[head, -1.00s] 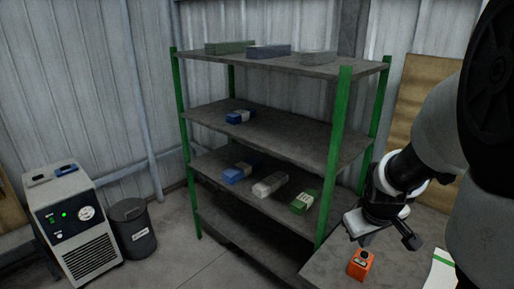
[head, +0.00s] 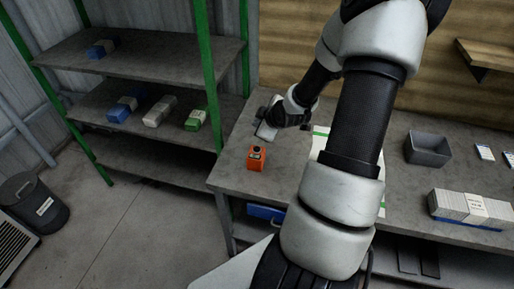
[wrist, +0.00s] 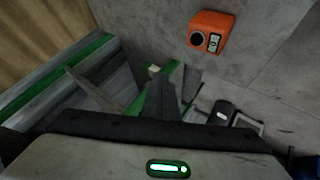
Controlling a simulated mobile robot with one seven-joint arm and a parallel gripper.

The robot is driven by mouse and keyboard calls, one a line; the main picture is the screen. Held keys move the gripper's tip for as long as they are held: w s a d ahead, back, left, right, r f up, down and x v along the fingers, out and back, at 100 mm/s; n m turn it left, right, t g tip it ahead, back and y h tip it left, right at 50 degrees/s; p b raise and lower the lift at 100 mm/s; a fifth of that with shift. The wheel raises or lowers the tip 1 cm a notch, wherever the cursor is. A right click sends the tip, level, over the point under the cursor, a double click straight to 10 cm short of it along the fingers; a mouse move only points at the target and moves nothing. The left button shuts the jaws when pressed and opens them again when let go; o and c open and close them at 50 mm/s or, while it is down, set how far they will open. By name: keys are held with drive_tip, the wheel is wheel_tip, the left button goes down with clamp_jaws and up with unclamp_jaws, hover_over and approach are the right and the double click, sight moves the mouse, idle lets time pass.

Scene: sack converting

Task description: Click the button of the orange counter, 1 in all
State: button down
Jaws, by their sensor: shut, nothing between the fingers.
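The orange counter (head: 256,158) stands on the grey bench top near its left end, with a dark round button on its top. In the wrist view the counter (wrist: 211,33) is at the upper right, with its small display facing up and a dark round button beside it. My gripper (head: 271,136) is just behind and above the counter in the head view, apart from it. In the wrist view the dark fingers (wrist: 163,90) are together and empty, below and left of the counter. The fingertips are hard to make out in the head view.
A white sheet with green edges (head: 320,146) lies right of the counter, partly behind my arm. A grey bin (head: 428,147) and a stack of pale sacks (head: 470,208) are further right. A green-posted shelf (head: 160,82) stands left of the bench.

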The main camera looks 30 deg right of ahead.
wheel_tip(320, 180, down, 9)
drive_tip(key=b, duration=0.7)
idle(1.9)
drive_tip(key=shift+f+b, duration=0.35)
drive_tip(key=shift+b, duration=0.2)
drive_tip(key=shift+f+b, duration=0.5)
drive_tip(key=shift+f, duration=0.05)
idle(0.4)
idle(0.3)
drive_tip(key=shift+r+p, duration=0.7)
drive_tip(key=shift+r, duration=0.25)
drive_tip(key=shift+r, duration=0.1)
drive_tip(key=shift+r+p, duration=2)
drive_tip(key=shift+r, duration=0.4)
